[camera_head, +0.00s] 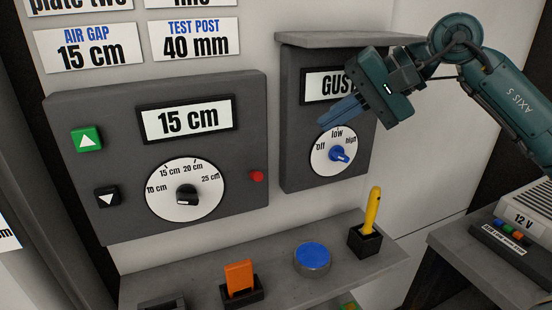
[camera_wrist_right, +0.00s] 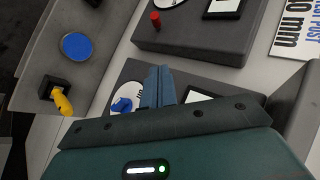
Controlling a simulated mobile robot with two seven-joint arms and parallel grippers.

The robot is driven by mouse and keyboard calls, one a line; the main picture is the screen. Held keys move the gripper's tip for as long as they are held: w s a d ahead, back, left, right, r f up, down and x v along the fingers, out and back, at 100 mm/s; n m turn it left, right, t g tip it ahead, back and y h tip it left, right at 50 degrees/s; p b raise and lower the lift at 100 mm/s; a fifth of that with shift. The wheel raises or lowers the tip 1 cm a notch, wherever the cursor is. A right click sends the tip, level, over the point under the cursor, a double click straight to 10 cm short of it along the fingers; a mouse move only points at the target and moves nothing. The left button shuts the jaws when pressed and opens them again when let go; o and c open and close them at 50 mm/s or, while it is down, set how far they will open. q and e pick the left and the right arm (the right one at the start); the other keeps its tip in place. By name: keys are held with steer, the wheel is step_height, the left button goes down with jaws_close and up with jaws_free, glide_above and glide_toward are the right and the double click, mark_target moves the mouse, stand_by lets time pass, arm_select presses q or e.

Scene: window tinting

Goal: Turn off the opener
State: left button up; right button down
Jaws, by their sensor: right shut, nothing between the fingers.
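No label reading "opener" can be read in view. A grey box labelled "GUST…" (camera_head: 293,150), its label partly hidden by my right gripper, carries a white dial (camera_head: 320,163) marked off, low and high. Its blue knob (camera_head: 340,154) also shows in the right wrist view (camera_wrist_right: 121,105); I cannot tell its exact setting. My right gripper (camera_head: 325,120) is shut and empty, its blue fingers in front of the box, above and left of the knob in the head view. The fingers also show in the right wrist view (camera_wrist_right: 158,70). My left gripper is not in view.
A shelf (camera_head: 205,286) below holds an orange piece, a blue round pad (camera_head: 312,257) and a yellow-handled tool (camera_head: 372,210). A 12 V unit (camera_head: 525,215) stands at right.

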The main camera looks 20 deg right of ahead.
mark_target(256, 176)
arm_select(q)
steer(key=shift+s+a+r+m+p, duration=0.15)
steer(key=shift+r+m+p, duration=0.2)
steer(key=shift+p, duration=0.6)
arm_select(e)
steer(key=s+a+x, duration=0.1)
steer(key=s+x, duration=0.1)
steer(key=x, duration=1)
steer(key=shift+a, duration=0.35)
steer(key=shift+s+f, duration=0.1)
steer(key=shift+s, duration=0.05)
